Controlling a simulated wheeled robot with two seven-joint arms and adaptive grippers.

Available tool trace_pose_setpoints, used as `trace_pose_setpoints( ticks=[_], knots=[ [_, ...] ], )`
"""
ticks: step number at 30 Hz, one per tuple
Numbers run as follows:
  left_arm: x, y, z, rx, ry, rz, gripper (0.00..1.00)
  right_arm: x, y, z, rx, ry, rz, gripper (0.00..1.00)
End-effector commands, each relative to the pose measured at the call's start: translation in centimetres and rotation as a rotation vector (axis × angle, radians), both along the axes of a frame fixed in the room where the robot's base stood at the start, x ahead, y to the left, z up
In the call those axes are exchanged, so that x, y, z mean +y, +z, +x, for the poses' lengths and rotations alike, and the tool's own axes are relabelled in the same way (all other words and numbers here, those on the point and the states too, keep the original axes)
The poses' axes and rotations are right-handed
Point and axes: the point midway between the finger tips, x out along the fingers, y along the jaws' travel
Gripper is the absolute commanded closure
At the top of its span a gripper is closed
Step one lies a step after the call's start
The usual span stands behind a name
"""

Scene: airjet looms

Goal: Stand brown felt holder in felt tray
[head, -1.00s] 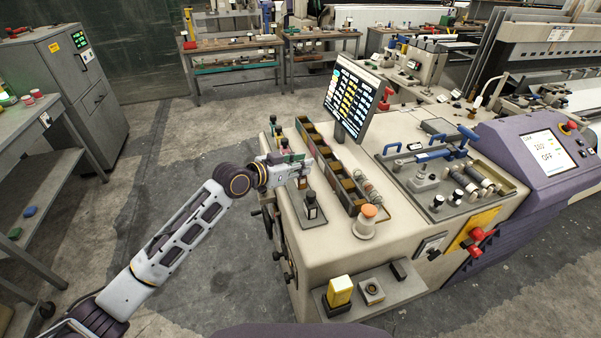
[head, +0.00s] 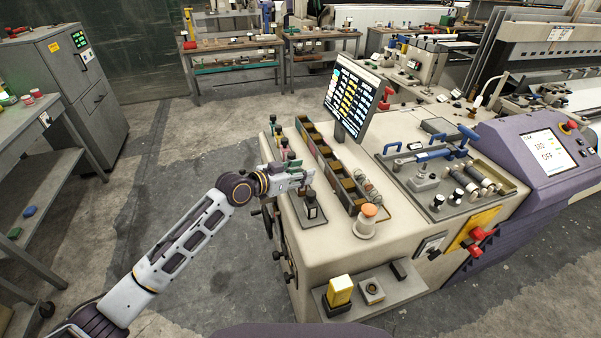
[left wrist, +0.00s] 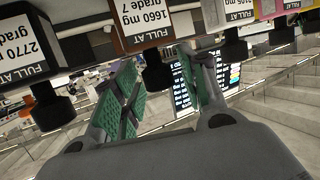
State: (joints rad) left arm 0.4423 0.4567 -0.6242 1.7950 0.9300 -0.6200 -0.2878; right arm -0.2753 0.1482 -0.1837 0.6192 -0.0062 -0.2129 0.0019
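In the left wrist view, where the labels are upside down, the brown felt holder (left wrist: 139,28) has a white label reading 1660 mg grade 7 and a black knob. My left gripper (left wrist: 168,68) is open. Its green-padded fingers are on either side of this knob, with gaps showing. In the head view, my left gripper (head: 308,174) is over the left edge of the console, at a row of small knobbed holders. The brown holder cannot be told apart there. A dark tray strip (head: 316,223) shows under the nearest holder (head: 311,207); I cannot tell whether it is the felt tray. My right gripper is out of view.
Other labelled holders, one reading 2770 mg (left wrist: 28,45), stand close on both sides. A long compartment box (head: 355,207) lies to the right of the row, with a screen (head: 352,95) behind it.

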Motion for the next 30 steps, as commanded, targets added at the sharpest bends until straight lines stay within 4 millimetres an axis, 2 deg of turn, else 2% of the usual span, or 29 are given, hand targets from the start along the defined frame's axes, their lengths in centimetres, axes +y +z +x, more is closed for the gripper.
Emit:
trace_pose_setpoints(
  ticks=[14,30],
  knots=[
    [0.1,0.4,0.0,0.001,0.0,0.001,0.56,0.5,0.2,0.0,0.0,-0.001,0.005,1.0],
    [3.6,1.6,-2.9,0.0,0.001,0.002,0.56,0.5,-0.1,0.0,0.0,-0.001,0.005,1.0]
  ],
)
